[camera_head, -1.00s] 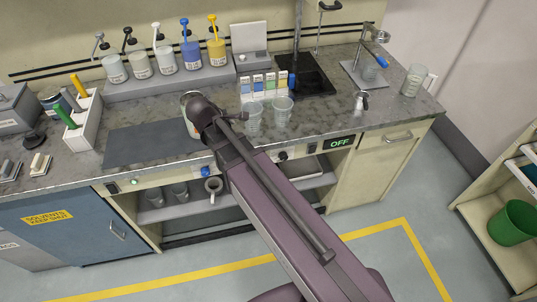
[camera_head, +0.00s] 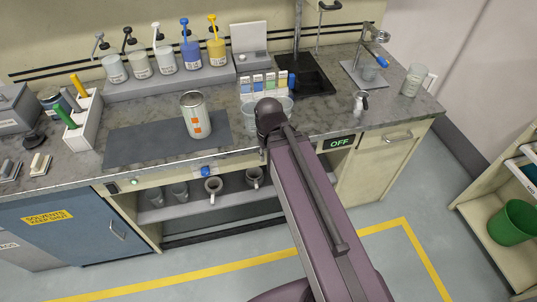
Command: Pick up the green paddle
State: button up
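The green paddle (camera_head: 65,117) stands slightly tilted in a white rack (camera_head: 88,130) at the left of the counter. Only its green handle shows; its lower part is hidden in the rack. A grey paddle (camera_head: 70,99) and a yellow paddle (camera_head: 78,85) stand behind it in the same rack. My purple arm reaches up from the bottom right, and its dark joint is over the counter's front edge, well right of the rack. My gripper cannot be made out in this view.
A can with orange marks (camera_head: 196,116) stands on a dark mat (camera_head: 150,146) right of the rack. Pump bottles (camera_head: 165,60) line a raised shelf behind. Clear cups (camera_head: 283,104) stand beside my arm.

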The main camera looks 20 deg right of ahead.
aim_at(59, 110)
jog(key=u, duration=1.25)
